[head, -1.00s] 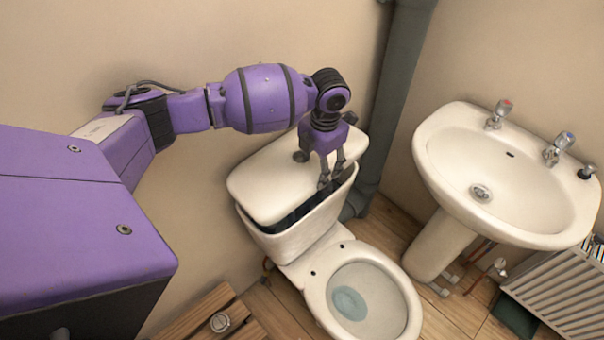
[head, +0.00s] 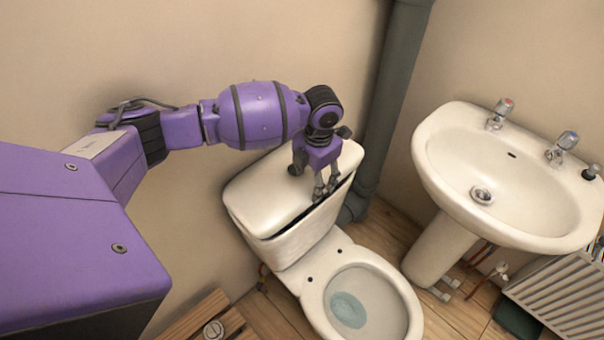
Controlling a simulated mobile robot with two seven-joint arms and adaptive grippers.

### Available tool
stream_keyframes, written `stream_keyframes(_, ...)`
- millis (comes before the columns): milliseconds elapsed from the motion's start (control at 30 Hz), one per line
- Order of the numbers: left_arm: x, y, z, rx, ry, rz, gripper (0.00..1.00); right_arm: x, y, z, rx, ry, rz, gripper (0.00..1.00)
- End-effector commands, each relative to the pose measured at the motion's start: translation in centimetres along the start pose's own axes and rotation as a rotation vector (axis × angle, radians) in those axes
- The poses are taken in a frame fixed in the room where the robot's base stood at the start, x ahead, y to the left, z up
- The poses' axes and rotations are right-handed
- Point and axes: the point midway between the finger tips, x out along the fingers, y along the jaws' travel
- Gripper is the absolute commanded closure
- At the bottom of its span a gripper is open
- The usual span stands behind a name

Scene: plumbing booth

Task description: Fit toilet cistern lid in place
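The white cistern lid (head: 262,198) lies over the top of the white cistern (head: 303,240). A thin dark gap shows along the front, widest toward the right end, so the lid does not look flush there. My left gripper (head: 325,189) points down at the lid's front edge, right of its middle. Its fingers look closed on that edge, though the far side of the grip is hidden. The back of the lid is partly covered by my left arm. My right gripper is not in view.
The toilet bowl (head: 362,300) is in front of the cistern, its seat opening uncovered. A grey soil pipe (head: 393,105) rises close to the cistern's right end. A basin (head: 470,190) and radiator (head: 560,298) stand right. A wooden slatted stool (head: 190,318) is at lower left.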

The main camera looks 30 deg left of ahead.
Motion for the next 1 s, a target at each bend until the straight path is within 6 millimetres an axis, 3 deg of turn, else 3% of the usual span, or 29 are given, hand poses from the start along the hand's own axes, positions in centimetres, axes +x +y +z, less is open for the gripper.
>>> stream_keyframes(600,3.9,-0.2,0.3,0.000,-0.008,0.003,1.00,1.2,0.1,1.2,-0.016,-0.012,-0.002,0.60)
stream_keyframes(1000,4.4,-0.2,0.4,0.000,-0.009,0.004,1.00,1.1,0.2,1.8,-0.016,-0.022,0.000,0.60)
